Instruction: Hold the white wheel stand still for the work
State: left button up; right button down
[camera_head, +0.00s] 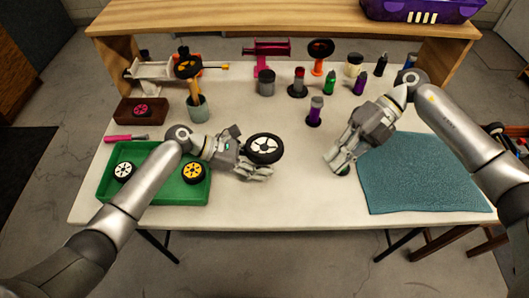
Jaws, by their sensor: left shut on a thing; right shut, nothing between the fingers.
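A black-tyred wheel with a white hub (264,148) sits face up near the middle of the table. My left gripper (266,172) is shut just at the near side of this wheel, on the white wheel stand below it. The stand is hidden by the wheel and the fingers. My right gripper (338,164) is shut and empty, low over the table to the right of the wheel and apart from it. A small dark green thing (344,171) shows partly at its fingertips; I cannot tell what it is.
A green tray (150,198) at left holds a white-hubbed and a yellow-hubbed wheel. A teal mat (420,180) lies at right. Several paint bottles, an orange stand (319,55) and a pink-handled tool (120,139) stand or lie around. The front middle is clear.

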jog(key=a+r+t+h, duration=0.1)
jog(key=a+r+h, duration=0.25)
jog(key=a, duration=0.55)
jog(key=m+t+h, duration=0.1)
jog(key=t+h, duration=0.4)
send_near(265, 155)
jog(key=shift+s+a+r, duration=0.15)
jog(key=shift+a+r, duration=0.05)
jog(key=shift+r, duration=0.1)
jog(key=shift+w+f, duration=0.15)
jog(key=shift+f, duration=1.6)
jog(key=shift+w+f, duration=0.2)
jog(key=shift+f, duration=1.55)
